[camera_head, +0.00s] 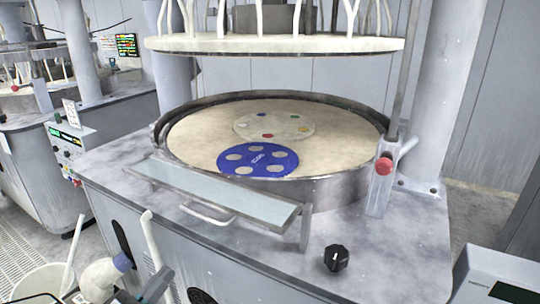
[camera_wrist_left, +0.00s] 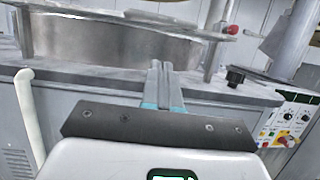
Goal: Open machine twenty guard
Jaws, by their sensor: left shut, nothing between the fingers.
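The guard (camera_head: 215,190) is a long pale, see-through panel in a metal frame, lying low and tilted along the front of the round platen basin (camera_head: 330,185). A bar handle (camera_head: 208,216) sticks out from its front edge. I can read no machine number here. My left gripper (camera_head: 163,276) is at the lower left, in front of the machine and below the handle, apart from it. In the left wrist view the left gripper (camera_wrist_left: 158,68) is shut with nothing between its fingers, pointing at the machine's deck. My right gripper is not in view.
A blue disc (camera_head: 258,160) and a pale disc with coloured spots (camera_head: 274,125) lie on the platen. A black knob (camera_head: 336,258) and a red button (camera_head: 384,166) are at the right. A white bucket (camera_head: 28,284) and upright white pipe (camera_head: 150,238) crowd the lower left.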

